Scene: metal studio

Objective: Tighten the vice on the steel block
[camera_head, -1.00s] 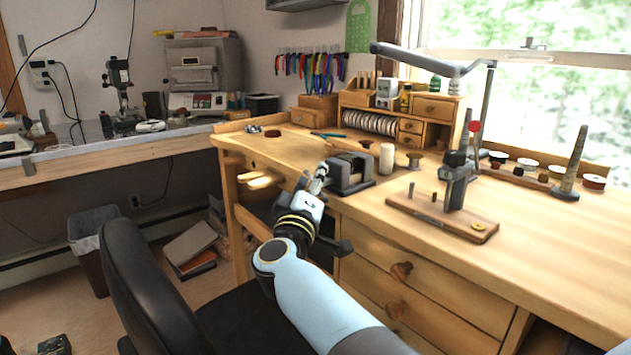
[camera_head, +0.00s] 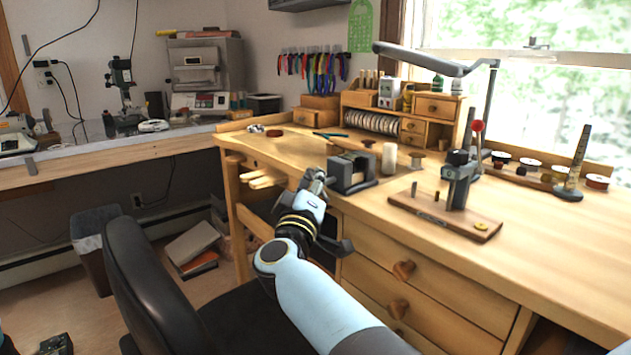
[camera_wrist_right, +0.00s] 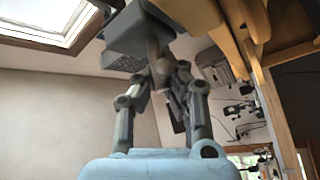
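The dark grey vice (camera_head: 348,183) stands at the front left edge of the wooden bench and also shows in the right wrist view (camera_wrist_right: 131,36). The steel block (camera_head: 356,164) sits between its jaws, mostly hidden by them; any small gap at the jaws is too small to tell. My right gripper (camera_head: 319,183) is at the front of the vice. In the right wrist view, my right gripper (camera_wrist_right: 162,78) has its two fingers closed in around the vice's handle (camera_wrist_right: 153,50), which sticks out from the vice body. My left gripper is not in view.
A white spool (camera_head: 388,159) stands behind the vice. A wooden board with a small metal stand (camera_head: 458,182) is to its right. The bench front right is clear. A black chair (camera_head: 150,290) is below left, and drawers with round knobs (camera_head: 403,270) lie under the bench.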

